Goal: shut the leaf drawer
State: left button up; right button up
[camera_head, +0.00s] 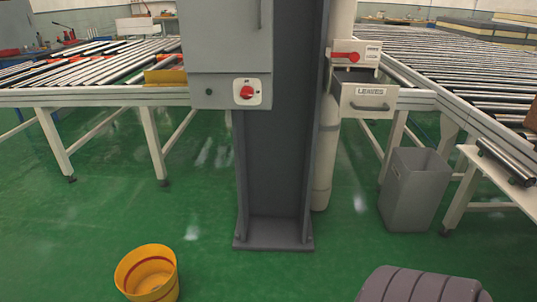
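The leaf drawer (369,102) has a pale front with a "LEAVES" label and a dark bar handle. It sits below a small pale box with a red lever (346,56), right of the grey column. The drawer looks pulled out, with a dark strip of its inside showing above the front. Neither of my grippers is in view.
A grey post (274,150) with a cabinet and red knob stands in the middle. A grey bin (411,190) stands below and right of the drawer. Roller tables flank the post. A yellow bucket (147,273) is on the green floor, which is mostly clear in front.

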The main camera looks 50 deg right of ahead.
aim_at(357, 95)
jog(key=z, duration=2.2)
